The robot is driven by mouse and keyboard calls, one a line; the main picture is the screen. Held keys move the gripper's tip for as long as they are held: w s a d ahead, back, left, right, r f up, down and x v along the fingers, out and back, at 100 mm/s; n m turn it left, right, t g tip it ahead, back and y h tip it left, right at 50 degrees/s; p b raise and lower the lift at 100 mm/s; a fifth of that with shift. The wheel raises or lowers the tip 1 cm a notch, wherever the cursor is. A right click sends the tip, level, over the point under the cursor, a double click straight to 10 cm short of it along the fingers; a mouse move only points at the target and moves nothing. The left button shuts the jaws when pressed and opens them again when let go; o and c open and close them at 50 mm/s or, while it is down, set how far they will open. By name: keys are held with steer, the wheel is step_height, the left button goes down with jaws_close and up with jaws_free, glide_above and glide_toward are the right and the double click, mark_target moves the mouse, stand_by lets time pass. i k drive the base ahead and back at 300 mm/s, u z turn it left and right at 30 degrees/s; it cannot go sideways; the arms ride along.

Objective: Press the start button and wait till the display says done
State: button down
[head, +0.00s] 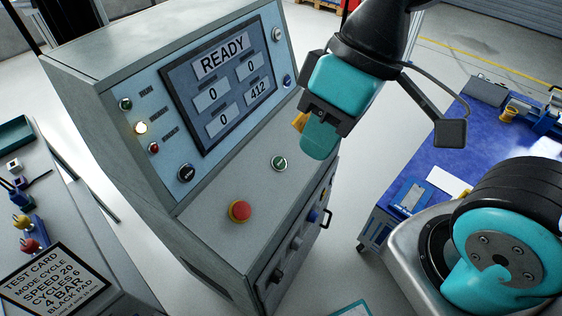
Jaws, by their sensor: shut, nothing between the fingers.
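The control cabinet (125,80) stands in the middle left with a sloped front. Its display (225,82) reads READY at the top, with the values 0, 0, 0 and 412 below. A green button (279,163), which looks like the start button, sits on the lower panel; its label is too small to read. A red mushroom button (240,211) sits lower left of it.
A yellow-white lamp (141,128) is lit between a green and a red lamp. A test card (52,283) lies at lower left, reading mode cycle, speed 20, cycles 6, 4 bar, black pad. A blue-topped bench (400,160) stands at right.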

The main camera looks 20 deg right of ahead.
mark_target(279, 163)
steer(key=k, duration=0.5)
steer(key=u, duration=1.45)
steer(key=i, duration=0.55)
steer(key=z, duration=2.9)
